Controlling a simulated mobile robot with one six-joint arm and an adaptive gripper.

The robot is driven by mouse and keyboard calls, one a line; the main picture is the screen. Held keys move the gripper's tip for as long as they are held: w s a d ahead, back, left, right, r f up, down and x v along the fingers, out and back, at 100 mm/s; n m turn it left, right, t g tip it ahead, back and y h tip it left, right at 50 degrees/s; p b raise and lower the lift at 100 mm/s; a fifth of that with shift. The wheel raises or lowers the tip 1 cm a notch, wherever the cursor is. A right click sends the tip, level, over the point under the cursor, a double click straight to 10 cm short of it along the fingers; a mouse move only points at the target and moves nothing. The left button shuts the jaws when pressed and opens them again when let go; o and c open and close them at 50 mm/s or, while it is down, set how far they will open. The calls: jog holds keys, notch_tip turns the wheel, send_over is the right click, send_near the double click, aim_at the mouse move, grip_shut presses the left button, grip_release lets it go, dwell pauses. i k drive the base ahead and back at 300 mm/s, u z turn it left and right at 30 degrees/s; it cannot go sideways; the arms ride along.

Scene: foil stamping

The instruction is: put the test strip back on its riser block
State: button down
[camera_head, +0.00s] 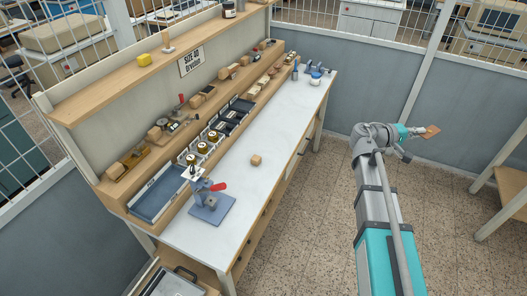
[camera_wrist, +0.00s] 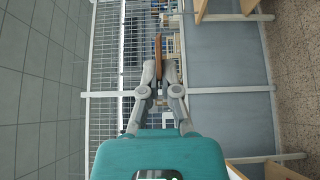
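A thin brown piece, the test strip (camera_head: 432,131), extends from the tip of my gripper (camera_head: 417,132), to the right of the workbench. In the wrist view the strip (camera_wrist: 158,48) stands edge-on between the two fingers of my gripper (camera_wrist: 159,73), which are shut on it. It is held in the air, clear of any surface. A small wooden block (camera_head: 256,160), which looks like the riser block, sits alone on the pale bench top, far to the left of my gripper. Nothing is visible on top of it.
The pale workbench (camera_head: 240,190) carries a blue press with a red handle (camera_head: 211,199) at its near end and small blue tools (camera_head: 315,74) at its far end. Shelves with trays and blocks line its left side. A wooden table (camera_head: 512,185) stands right. Open floor lies between.

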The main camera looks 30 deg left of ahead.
aim_at(256, 158)
jog(key=u, duration=0.05)
jog(key=i, duration=4)
jog(key=u, duration=0.1)
